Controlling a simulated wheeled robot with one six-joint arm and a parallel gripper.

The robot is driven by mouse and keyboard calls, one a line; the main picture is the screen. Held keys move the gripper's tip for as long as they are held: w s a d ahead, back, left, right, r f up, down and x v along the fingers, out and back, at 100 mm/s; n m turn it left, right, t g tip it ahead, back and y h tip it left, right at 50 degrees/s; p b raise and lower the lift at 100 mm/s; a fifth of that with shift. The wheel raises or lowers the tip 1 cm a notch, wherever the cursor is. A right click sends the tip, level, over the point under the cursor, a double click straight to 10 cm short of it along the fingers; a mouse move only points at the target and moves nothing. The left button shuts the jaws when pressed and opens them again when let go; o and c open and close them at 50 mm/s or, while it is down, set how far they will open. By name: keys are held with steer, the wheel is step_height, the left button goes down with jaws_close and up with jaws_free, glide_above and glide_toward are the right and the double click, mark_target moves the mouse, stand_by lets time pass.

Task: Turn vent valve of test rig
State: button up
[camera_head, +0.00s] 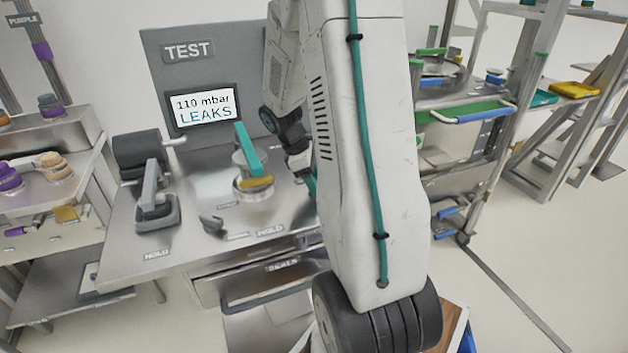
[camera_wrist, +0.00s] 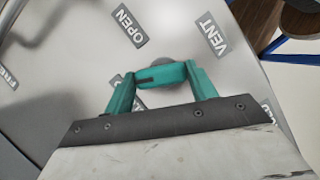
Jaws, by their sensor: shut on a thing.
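In the wrist view my gripper (camera_wrist: 160,74) has its two teal fingers on either side of a short teal bar with a dark mark, the vent valve handle (camera_wrist: 160,76). The gripper is shut on it. The bar lies crosswise, and a grey round part shows just behind it. The label OPEN (camera_wrist: 128,28) is beyond it on the left and the label VENT (camera_wrist: 214,36) beyond it on the right. In the head view my arm hides the valve and most of the gripper; a bit of teal shows at the bench's right side. The test rig screen (camera_head: 205,108) reads 110 mbar LEAKS.
On the steel bench (camera_head: 190,220) stand a metal part with a yellow piece and a raised teal bar (camera_head: 247,150), and a grey clamp (camera_head: 152,200). A shelf with purple parts (camera_head: 55,165) is left. A rack with a green-edged tray (camera_head: 465,108) is right; floor beyond is partly clear.

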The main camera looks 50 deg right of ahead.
steer(key=m, duration=0.2)
steer(key=m+y, duration=0.1)
steer(key=m, duration=0.1)
steer(key=m+y, duration=0.1)
steer(key=m, duration=0.1)
steer(key=shift+d+m+g, duration=0.25)
steer(key=shift+m+g, duration=0.05)
steer(key=shift+g, duration=0.1)
steer(key=m+y, duration=0.1)
steer(key=m, duration=0.2)
steer(key=m+y, duration=0.1)
steer(key=m, duration=0.2)
steer(key=shift+s+d+r+t+y, duration=0.1)
steer(key=shift+d+t+y, duration=0.05)
steer(key=shift+t+y, duration=0.15)
steer(key=shift+m, duration=0.3)
steer(key=o, duration=1)
steer(key=v, duration=0.7)
steer(key=shift+d+r, duration=0.15)
steer(key=shift+r, duration=0.2)
